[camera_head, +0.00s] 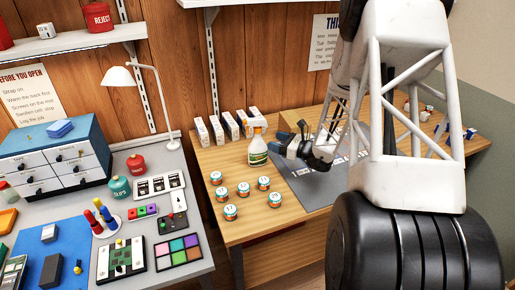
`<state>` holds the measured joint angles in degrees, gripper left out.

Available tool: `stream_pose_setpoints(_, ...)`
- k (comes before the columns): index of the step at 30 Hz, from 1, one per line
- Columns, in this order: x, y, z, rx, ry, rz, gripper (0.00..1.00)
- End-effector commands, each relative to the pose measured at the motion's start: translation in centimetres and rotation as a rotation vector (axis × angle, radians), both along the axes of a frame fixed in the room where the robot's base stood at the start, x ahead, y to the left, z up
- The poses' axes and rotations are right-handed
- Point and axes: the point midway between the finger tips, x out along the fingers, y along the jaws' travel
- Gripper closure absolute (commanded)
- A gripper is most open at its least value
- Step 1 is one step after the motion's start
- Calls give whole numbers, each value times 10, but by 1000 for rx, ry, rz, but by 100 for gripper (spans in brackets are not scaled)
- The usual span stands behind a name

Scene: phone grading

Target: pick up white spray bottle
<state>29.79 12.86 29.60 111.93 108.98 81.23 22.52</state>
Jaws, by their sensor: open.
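The white spray bottle (257,152) stands upright on the wooden table. It has a green and white label and an orange-brown part near its top. My gripper (304,134) is just to the right of the bottle, with its dark jaws toward it. The jaws are open and hold nothing that I can see. The gap between jaws and bottle looks small, and I cannot tell the depth between them. My white arm covers much of the table's right side.
Several small jars (247,190) stand in front of the bottle. Several white boxes (232,125) stand in a row behind it. A grey mat (305,185) lies to the right under my arm. A grey bench with a lamp (118,77) and blue drawers (50,150) is at left.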

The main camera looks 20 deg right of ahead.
Motion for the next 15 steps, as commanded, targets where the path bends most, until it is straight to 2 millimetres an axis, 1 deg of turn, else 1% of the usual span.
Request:
stream_pose_setpoints(9,0,1,0,-1,1,1,34)
stream_pose_setpoints(15,10,9,0,-2,1,3,34)
